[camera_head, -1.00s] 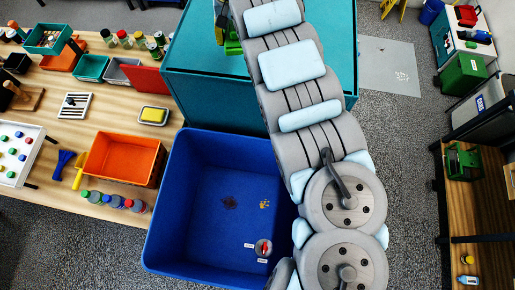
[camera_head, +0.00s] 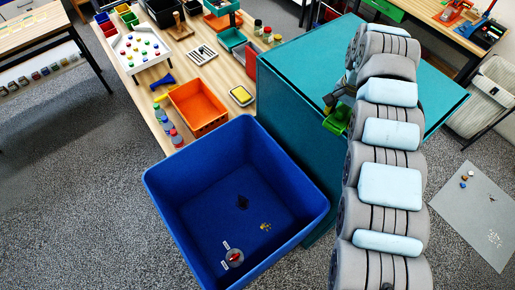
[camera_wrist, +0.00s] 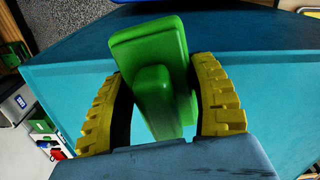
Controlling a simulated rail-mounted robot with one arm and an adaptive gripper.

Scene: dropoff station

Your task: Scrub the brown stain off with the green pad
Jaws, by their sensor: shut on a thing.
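My gripper (camera_wrist: 160,80) is shut on the green pad (camera_wrist: 150,42), its yellow ribbed fingers on both sides of the pad's raised grip. In the head view the green pad (camera_head: 338,118) shows beside the teal cabinet, partly hidden by my arm. A dark brown stain (camera_head: 242,202) lies on the floor of the open blue bin (camera_head: 180,185). The pad is apart from the stain, to its upper right in the picture. A yellowish mark (camera_head: 265,227) and a small round dial with labels (camera_head: 234,258) are also on the bin floor.
The teal cabinet (camera_head: 300,75) stands right behind the bin, close to my arm. A wooden table (camera_head: 185,70) holds an orange tray (camera_head: 200,107), a yellow sponge on a dish (camera_head: 241,96) and several bottles. A grey mat (camera_head: 470,215) lies on the floor at the right.

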